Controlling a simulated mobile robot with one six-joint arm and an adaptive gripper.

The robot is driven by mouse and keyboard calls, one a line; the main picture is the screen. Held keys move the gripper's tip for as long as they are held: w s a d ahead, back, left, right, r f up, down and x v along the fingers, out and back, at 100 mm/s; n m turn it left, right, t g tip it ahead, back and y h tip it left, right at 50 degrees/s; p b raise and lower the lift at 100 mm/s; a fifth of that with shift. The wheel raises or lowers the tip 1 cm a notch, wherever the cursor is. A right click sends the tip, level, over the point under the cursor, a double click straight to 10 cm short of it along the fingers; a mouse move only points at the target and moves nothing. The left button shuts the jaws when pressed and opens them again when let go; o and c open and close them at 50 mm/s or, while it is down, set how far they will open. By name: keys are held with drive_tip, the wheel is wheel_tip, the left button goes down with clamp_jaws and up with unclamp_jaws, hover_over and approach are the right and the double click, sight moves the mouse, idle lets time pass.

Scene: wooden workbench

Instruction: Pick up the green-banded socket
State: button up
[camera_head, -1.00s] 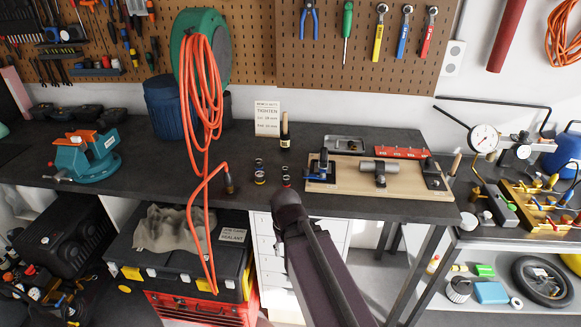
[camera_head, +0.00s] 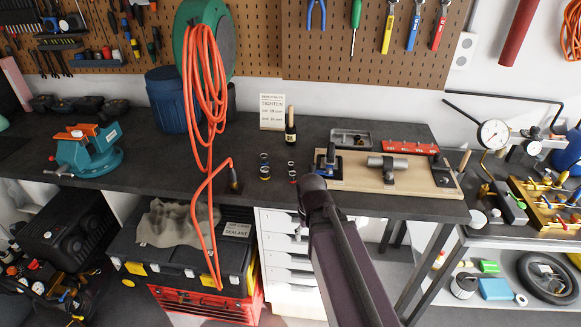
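Several small sockets stand on the dark workbench (camera_head: 150,188), left of the wooden fixture board. They form two short columns. The left column has a dark socket (camera_head: 264,159) behind a socket with a yellowish and blue band (camera_head: 265,174). The right column has a small socket (camera_head: 291,166) behind a red-banded socket (camera_head: 293,177). They are too small for me to make out a green band. My arm rises from the bottom of the view and its visible dark joint is just right of and in front of the sockets. My gripper is not visible.
A dark bottle (camera_head: 290,130) and a printed card (camera_head: 272,112) stand behind the sockets. The wooden fixture board (camera_head: 400,186) lies to the right. An orange cord (camera_head: 204,110) hangs to the left, near a dark upright piece (camera_head: 235,180). A teal vise (camera_head: 88,155) is further left.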

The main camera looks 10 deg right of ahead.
sight(291, 165)
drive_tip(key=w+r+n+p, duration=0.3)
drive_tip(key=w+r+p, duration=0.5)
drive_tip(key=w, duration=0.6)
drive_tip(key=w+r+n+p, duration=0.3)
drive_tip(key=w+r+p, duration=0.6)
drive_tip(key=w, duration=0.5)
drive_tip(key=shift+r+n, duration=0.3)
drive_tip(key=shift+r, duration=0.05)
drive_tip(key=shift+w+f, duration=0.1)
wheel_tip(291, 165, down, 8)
drive_tip(key=b, duration=0.8)
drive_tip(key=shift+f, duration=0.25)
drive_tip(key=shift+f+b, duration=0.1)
drive_tip(key=shift+b, duration=0.25)
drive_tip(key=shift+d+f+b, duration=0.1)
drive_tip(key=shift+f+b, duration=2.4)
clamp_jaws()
